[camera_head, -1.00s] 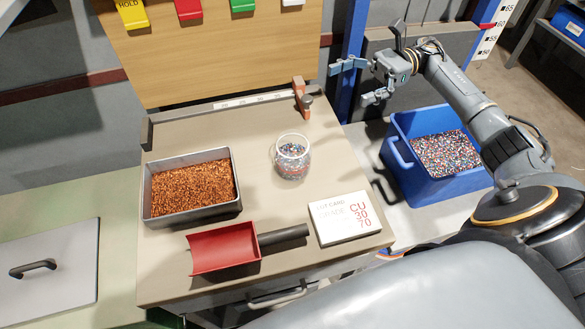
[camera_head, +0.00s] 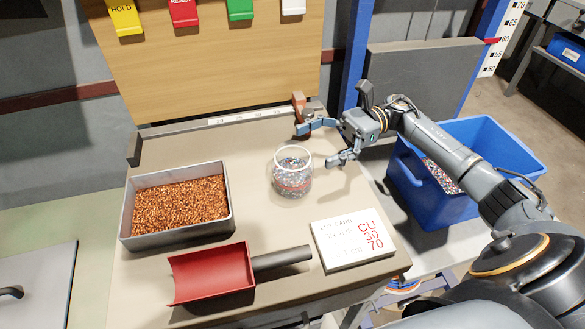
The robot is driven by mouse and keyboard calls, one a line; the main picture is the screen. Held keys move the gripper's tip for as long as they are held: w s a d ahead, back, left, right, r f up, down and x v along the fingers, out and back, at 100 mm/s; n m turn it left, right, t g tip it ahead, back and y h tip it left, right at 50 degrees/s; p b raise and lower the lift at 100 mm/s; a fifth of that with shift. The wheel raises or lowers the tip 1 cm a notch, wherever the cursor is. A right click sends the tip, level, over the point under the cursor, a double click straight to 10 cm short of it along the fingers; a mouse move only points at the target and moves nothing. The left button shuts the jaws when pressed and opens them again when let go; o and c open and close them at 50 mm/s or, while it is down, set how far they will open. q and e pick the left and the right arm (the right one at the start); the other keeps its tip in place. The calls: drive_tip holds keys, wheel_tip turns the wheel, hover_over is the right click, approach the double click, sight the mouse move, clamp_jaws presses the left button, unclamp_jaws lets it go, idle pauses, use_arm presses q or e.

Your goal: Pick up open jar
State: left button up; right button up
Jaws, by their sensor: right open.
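The open jar (camera_head: 291,183) is clear glass with a pale rim and stands upright on the bench, part filled with mixed coloured granules. My right gripper (camera_head: 316,143) is open and empty. Its two fingers are spread, up and to the right of the jar, and seem apart from it. Its arm comes in from the right. My left gripper is not in view.
A metal tray of copper granules (camera_head: 231,222) stands left of the jar. A red scoop (camera_head: 212,274) with a dark handle and a white lot card (camera_head: 353,240) lie in front. A blue bin (camera_head: 432,203) is at right. A measuring rail (camera_head: 240,117) runs along the back.

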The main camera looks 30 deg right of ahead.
sight(306, 151)
drive_tip(key=shift+s+a+p, duration=0.15)
drive_tip(key=shift+a+p, duration=0.15)
drive_tip(key=shift+a, duration=1.25)
drive_tip(key=shift+s+a+p, duration=0.1)
drive_tip(key=shift+a+p, duration=0.15)
drive_tip(key=shift+a, duration=1.25)
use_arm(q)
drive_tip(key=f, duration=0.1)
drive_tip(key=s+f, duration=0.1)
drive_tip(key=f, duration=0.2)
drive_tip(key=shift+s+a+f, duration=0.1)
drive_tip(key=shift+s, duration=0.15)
use_arm(e)
drive_tip(key=c, duration=1.3)
